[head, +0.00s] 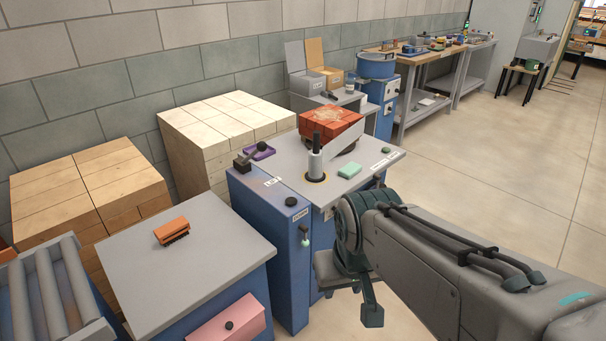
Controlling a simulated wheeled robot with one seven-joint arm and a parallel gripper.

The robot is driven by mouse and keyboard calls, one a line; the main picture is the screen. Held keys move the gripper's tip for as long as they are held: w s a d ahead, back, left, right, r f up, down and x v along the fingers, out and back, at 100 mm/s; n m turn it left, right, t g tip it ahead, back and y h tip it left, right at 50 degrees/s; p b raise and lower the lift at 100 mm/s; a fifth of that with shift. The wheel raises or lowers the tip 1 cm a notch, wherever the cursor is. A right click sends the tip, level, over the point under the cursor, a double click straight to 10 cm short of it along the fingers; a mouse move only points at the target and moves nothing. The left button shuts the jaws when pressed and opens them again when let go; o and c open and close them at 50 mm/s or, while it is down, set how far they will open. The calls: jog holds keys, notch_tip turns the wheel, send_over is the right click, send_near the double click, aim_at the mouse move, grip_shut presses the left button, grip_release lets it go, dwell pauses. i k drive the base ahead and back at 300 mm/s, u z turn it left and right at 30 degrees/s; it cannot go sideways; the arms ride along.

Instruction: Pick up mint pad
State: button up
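The mint pad (350,170) is a small, flat, pale green block. It lies on the grey top of the blue machine table (378,161), to the right of a grey post with a black handle (315,160). My gripper (351,294) hangs in front of and below that table top, at the end of my arm, which comes in from the right. Its two fingers look apart with nothing between them. It is clear of the pad.
A red brick block (330,124) sits behind the post. A small dark green piece (386,150) lies to the pad's right. A grey-topped cabinet (180,249) with an orange brush (172,231) stands at front left. Open floor lies at right.

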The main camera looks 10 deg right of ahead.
aim_at(350, 170)
jog(key=z, duration=0.6)
jog(key=i, duration=0.45)
jog(key=z, duration=0.95)
jog(key=i, duration=0.85)
jog(key=u, duration=0.55)
jog(key=i, duration=1)
jog(key=u, duration=0.9)
